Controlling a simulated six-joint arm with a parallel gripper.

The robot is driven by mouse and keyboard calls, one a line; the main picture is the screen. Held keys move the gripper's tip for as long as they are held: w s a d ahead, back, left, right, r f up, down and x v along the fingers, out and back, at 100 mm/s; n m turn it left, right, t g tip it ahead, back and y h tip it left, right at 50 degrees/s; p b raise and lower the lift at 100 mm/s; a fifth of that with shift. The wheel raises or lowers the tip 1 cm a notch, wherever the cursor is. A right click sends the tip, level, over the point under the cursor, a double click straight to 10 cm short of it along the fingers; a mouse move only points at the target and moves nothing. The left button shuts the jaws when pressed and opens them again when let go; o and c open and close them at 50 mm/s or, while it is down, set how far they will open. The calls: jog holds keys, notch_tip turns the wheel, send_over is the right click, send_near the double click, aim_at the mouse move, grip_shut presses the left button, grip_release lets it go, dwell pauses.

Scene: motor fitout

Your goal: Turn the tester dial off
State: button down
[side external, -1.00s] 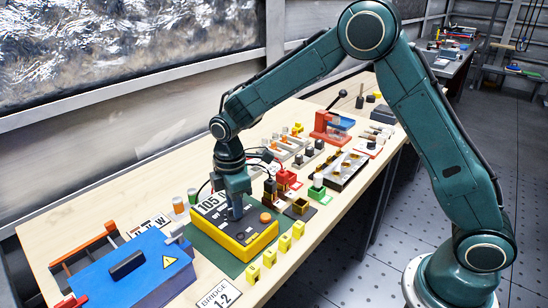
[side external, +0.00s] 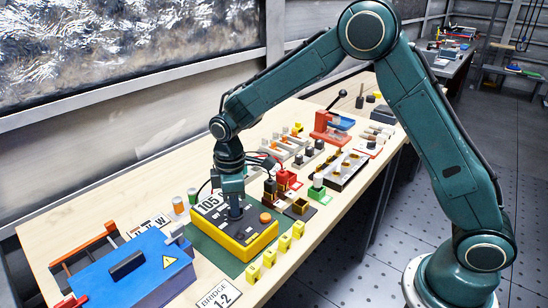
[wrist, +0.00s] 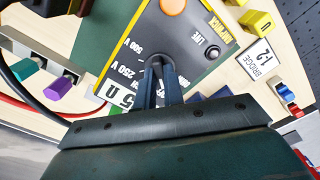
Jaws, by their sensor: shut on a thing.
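The tester (side external: 240,238) is a yellow box with a dark top on a green mat (side external: 206,244). My gripper (side external: 236,213) points down at the tester's top. In the wrist view my gripper (wrist: 160,80) is shut on the dark dial (wrist: 157,62), which is mostly hidden between the fingers. Voltage labels, 250 V and 500 V among them, show beside the dial. I cannot read which mark the dial points at. An orange button (side external: 266,218) sits on the tester's top.
A blue box (side external: 135,268) with a black handle stands at the front left. Several yellow blocks (side external: 284,243) line the tester's right side. A red clip (side external: 286,177) with cables and green and orange cylinders stand close behind. A card marked BRIDGE 1-2 (side external: 218,296) lies in front.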

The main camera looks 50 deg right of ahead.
jog(key=shift+m, duration=1.6)
jog(key=c, duration=1.5)
grip_release()
notch_tip(320, 180, up, 14)
jog(key=shift+s, duration=0.1)
